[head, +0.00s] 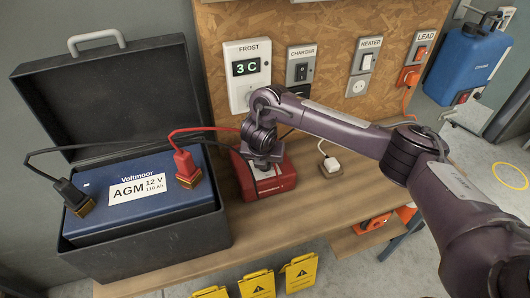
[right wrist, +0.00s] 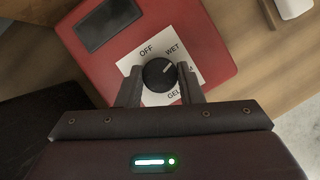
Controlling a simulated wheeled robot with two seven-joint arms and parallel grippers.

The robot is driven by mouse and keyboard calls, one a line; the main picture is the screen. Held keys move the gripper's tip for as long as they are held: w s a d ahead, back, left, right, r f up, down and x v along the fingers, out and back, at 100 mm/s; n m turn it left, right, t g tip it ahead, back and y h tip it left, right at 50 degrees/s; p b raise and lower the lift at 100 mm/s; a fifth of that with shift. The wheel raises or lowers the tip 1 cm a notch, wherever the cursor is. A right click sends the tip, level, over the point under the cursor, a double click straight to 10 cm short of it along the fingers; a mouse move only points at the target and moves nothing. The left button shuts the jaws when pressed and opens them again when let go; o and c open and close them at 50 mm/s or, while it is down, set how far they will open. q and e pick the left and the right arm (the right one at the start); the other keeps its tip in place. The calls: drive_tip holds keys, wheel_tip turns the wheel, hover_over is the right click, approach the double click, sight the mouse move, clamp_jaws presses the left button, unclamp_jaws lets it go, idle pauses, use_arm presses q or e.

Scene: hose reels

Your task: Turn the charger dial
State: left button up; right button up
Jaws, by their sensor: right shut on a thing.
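The red charger (head: 240,180) stands on the wooden bench, right of the battery box. In the right wrist view its red top (right wrist: 200,35) carries a dark display and a white label reading OFF, WET and GEL, with a further word partly hidden. The black dial (right wrist: 159,74) sits in the middle of that label, its white pointer line aimed up and right toward WET. My right gripper (right wrist: 160,90) is shut on the dial, one finger on each side. In the head view my right gripper (head: 265,168) is over the charger and hides the dial. My left gripper is not in view.
A blue AGM 12 V battery (head: 120,215) with black and red clamps (head: 187,168) sits in an open dark box. Cables run from it behind the charger. A frost display (head: 246,68) reads 3 C beside the charger switch (head: 301,72). A white plug (head: 331,164) lies right.

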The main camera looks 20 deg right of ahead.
drive_tip(key=m+p, duration=0.1)
drive_tip(key=m+h+p, duration=0.1)
drive_tip(key=m, duration=0.1)
drive_tip(key=m+g+p, duration=0.1)
drive_tip(key=p, duration=0.1)
drive_tip(key=shift+w+a+r+m+h, duration=0.1)
drive_tip(key=shift+a+r+m+h, duration=0.05)
drive_tip(key=shift+r+m+h, duration=0.2)
drive_tip(key=shift+w+f+m+g+p, duration=0.1)
drive_tip(key=shift+m+g+p, duration=0.3)
drive_tip(key=shift+m+p, duration=0.55)
drive_tip(key=shift+f+m+g+h, duration=0.1)
drive_tip(key=shift+m+g+h, duration=0.3)
drive_tip(key=shift+m, duration=0.9)
drive_tip(key=o, duration=1)
drive_tip(key=shift+c, duration=0.2)
